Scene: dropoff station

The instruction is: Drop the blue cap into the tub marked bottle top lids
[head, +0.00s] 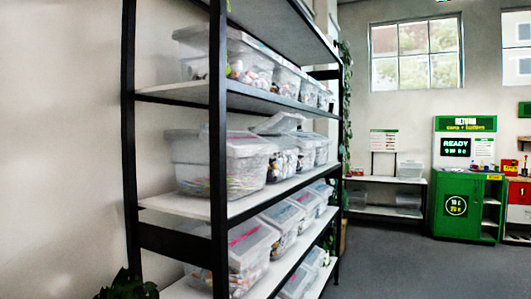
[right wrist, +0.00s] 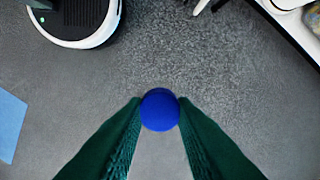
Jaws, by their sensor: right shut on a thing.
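The blue cap (right wrist: 160,109) is round and sits between the green fingertips of my right gripper (right wrist: 160,112) in the right wrist view. The gripper is shut on it and holds it above the grey floor. In the head view, clear tubs stand on a black-framed shelf rack, such as a middle-shelf tub (head: 218,160) and a lower tub (head: 240,250). Their labels are too small to read, so I cannot tell which one is marked bottle top lids. Neither gripper shows in the head view, and my left gripper is in no view.
The rack (head: 218,190) fills the left and middle of the head view. A green return machine (head: 460,205) and a low shelf (head: 388,180) with bins stand at the far wall. Grey floor (head: 400,265) lies clear at right. A plant (head: 128,287) is at the bottom left.

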